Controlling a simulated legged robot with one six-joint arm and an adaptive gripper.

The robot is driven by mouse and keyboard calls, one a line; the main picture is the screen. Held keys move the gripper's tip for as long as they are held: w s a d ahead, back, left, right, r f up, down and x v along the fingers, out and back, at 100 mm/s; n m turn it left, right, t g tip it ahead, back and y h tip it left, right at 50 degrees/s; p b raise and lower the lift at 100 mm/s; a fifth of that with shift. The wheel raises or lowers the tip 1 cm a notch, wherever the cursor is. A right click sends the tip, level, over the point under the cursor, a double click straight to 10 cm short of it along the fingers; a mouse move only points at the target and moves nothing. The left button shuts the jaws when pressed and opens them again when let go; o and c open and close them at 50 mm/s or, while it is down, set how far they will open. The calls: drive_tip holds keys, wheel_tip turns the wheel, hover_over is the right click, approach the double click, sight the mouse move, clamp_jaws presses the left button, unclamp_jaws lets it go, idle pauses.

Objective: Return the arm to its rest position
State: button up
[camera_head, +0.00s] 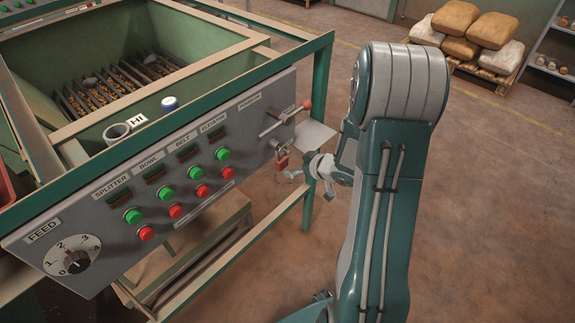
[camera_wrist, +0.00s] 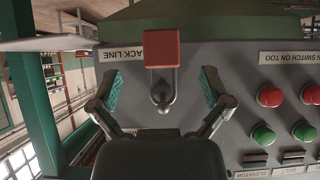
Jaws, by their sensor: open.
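My arm reaches down the right side of the head view to my gripper (camera_head: 305,180), just right of the control panel (camera_head: 100,213). In the wrist view my gripper (camera_wrist: 162,88) is open, its two teal-padded fingers spread and nothing between them in their grasp. A red padlock (camera_wrist: 162,48) with a metal shackle shows between and beyond the fingertips, apart from both fingers. In the head view the padlock (camera_head: 282,162) hangs at the panel's right end, close to the gripper.
The panel has a feed dial (camera_head: 73,256), green and red buttons, and a lever with a red knob (camera_head: 305,104). Sacks (camera_head: 470,35) lie at the back; floor at right is clear.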

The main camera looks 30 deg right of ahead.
drive_tip(key=v, duration=0.7)
wheel_tip(320, 180, up, 14)
drive_tip(key=a+m+h, duration=0.2)
drive_tip(key=m+h, duration=0.1)
drive_tip(key=h, duration=0.5)
drive_tip(key=s+a+r+g+y, duration=0.2)
drive_tip(key=s+a, duration=0.5)
drive_tip(key=s, duration=0.1)
drive_tip(key=s+a+r+m+g+y, duration=0.1)
drive_tip(key=s+a+r+g+y, duration=0.1)
drive_tip(key=s+a, duration=0.6)
drive_tip(key=shift+s+a+r+g, duration=0.35)
drive_tip(key=shift+s+r+g, duration=0.15)
drive_tip(key=shift+s+r, duration=0.15)
